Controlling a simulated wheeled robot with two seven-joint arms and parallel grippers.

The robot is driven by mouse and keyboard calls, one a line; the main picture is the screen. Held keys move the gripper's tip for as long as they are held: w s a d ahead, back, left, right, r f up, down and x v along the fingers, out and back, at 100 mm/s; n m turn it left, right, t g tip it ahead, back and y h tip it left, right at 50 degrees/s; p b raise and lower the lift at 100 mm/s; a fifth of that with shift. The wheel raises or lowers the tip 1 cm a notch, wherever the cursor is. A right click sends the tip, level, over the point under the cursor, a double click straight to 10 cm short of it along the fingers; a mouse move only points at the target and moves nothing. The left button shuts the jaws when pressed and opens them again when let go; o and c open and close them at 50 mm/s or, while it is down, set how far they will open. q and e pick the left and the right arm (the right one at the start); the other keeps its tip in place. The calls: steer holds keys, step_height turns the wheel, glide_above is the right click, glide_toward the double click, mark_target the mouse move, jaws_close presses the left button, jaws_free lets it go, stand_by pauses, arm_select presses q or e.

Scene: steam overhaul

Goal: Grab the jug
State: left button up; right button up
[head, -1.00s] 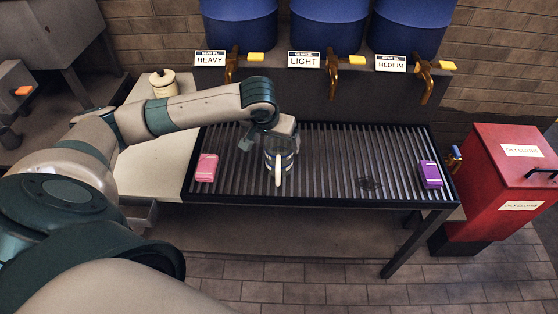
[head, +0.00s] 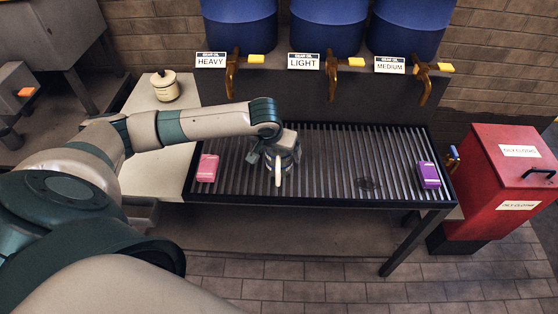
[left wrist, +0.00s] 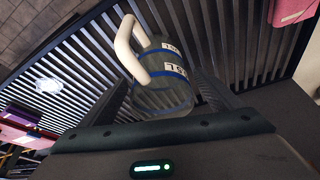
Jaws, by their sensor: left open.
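The jug (head: 278,182) stands on the slatted grate, with its pale handle toward the front in the head view. In the left wrist view the clear jug (left wrist: 165,95) shows blue bands, white number labels and a cream handle (left wrist: 128,48). My left gripper (head: 270,158) is at the jug, over its upper back part, and hides much of it in the head view. The left gripper is open, and the jug shows just beyond its palm in the left wrist view. Whether the fingers touch the jug cannot be seen. My right gripper is not in view.
The slatted grate (head: 330,170) carries a pink block (head: 207,168) on the left and a purple block (head: 428,175) on the right. Taps hang from blue drums (head: 328,25) behind. A red bin (head: 500,180) stands right, and a cream pot (head: 165,86) back left.

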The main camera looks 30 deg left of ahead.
arm_select(q)
steer(key=shift+w+f, duration=0.15)
steer(key=shift+f, duration=0.25)
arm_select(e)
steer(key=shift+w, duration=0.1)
arm_select(q)
steer(key=shift+c, duration=0.4)
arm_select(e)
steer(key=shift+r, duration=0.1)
arm_select(q)
steer(key=c, duration=1.2)
steer(key=shift+r, duration=0.2)
